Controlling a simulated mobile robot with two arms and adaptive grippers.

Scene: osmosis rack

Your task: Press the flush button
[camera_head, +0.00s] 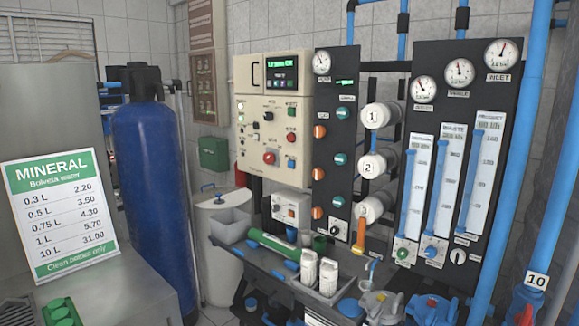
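The beige control box (252,143) is on the rack, left of the dark panels. The labels are too small to read, so I cannot tell which one is the flush button. A lit green display (282,65) is at the top. Neither of my grippers is in view.
A dark bench (262,264) with a grey bin (231,224), a green cylinder (277,246) and white bottles (328,278) stands below the box. A blue tank (150,190) and a price sign (62,213) are at left. Gauge panels and blue pipes fill the right.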

